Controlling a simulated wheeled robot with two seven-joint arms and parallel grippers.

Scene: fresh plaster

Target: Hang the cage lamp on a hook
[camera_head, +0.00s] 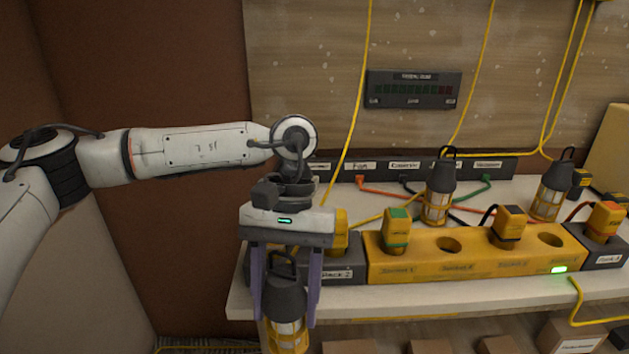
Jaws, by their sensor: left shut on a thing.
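My left gripper (285,316) comes down from my arm at the left, in front of the bench's left front edge. Its two purple fingers are shut on a cage lamp (287,331) with a dark grey top, a loop handle and a yellow cage. The lamp hangs upright between the fingers, its lower end near the picture's bottom edge. Two similar cage lamps stand on the bench behind the yellow block, one near the middle (438,190) and one further right (553,191). I cannot make out a hook. My right gripper is not in view.
A yellow socket block (470,262) with plugs and open round holes lies along the bench (400,296). Yellow cables (361,100) hang down in front of the wooden wall panel. A dark display (413,89) is on that panel. Boxes (570,337) stand below the bench.

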